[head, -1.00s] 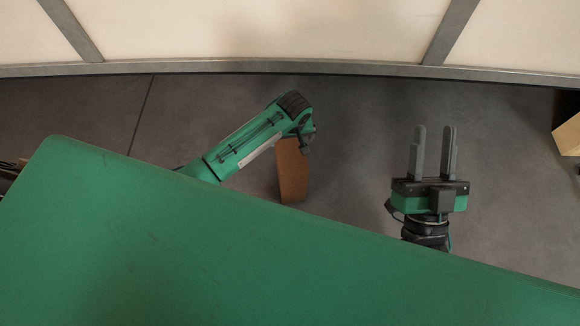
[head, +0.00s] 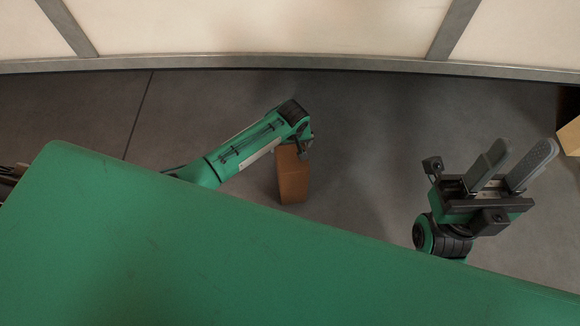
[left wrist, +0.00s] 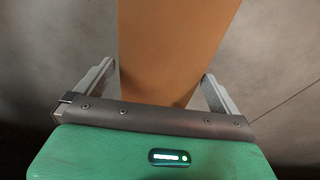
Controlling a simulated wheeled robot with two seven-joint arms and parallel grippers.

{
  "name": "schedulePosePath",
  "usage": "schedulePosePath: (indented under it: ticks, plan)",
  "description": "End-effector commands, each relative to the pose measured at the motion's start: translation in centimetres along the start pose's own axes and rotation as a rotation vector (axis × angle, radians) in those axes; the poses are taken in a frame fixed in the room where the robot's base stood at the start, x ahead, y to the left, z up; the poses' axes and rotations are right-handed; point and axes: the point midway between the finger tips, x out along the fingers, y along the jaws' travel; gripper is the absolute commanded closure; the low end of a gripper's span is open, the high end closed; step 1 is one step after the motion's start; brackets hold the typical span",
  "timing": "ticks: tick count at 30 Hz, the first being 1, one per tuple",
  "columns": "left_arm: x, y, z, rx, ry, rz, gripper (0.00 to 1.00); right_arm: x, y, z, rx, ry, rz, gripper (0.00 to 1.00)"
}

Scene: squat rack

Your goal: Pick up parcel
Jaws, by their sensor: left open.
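The parcel is a brown cardboard box (head: 292,178) on the grey floor in the head view, just below the end of my left arm. In the left wrist view the box (left wrist: 172,50) runs up between the two fingers of my left gripper (left wrist: 158,82). That gripper is open, with its fingers on either side of the box; a gap shows at the left finger, and contact at the right one cannot be told. In the head view the left fingers are mostly hidden under the wrist. My right gripper (head: 512,165) is open and empty over the floor at the right.
A pale wall with metal posts and a bottom rail (head: 290,63) runs across the back. Another light brown box (head: 570,136) sits at the far right edge. Open floor (head: 370,130) lies between my arms.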

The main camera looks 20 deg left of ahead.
Motion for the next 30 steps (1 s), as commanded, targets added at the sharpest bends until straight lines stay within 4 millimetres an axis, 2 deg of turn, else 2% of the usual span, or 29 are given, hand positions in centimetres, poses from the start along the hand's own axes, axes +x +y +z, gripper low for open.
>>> schedulePosePath:
  ticks: [1, 6, 15, 26, 27, 30]
  plan:
    - [1.4, -0.2, -0.1, 0.0, 0.001, -0.003, 0.0, -0.4, 0.0, 0.1, -0.001, 0.021, -0.003, 0.64]
    - [3.0, -0.2, -0.1, 0.0, 0.001, -0.002, 0.0, 0.1, 0.0, -0.1, -0.002, 0.049, -0.009, 0.64]
    - [3.1, -0.2, -0.1, 0.0, 0.001, -0.002, 0.0, 0.5, 0.0, -0.1, -0.002, 0.054, -0.01, 0.64]
    - [3.1, -0.2, -0.1, -0.001, 0.001, -0.002, 0.71, 0.5, 0.0, -0.1, -0.001, 0.054, -0.01, 0.64]
    - [3.0, -0.1, -0.2, -0.001, 0.002, 0.0, 0.74, 0.5, 0.0, -0.1, -0.001, 0.054, -0.01, 0.64]
    - [3.0, -0.1, -0.2, -0.001, 0.002, 0.0, 0.74, 0.5, 0.0, -0.1, -0.001, 0.054, -0.01, 0.64]
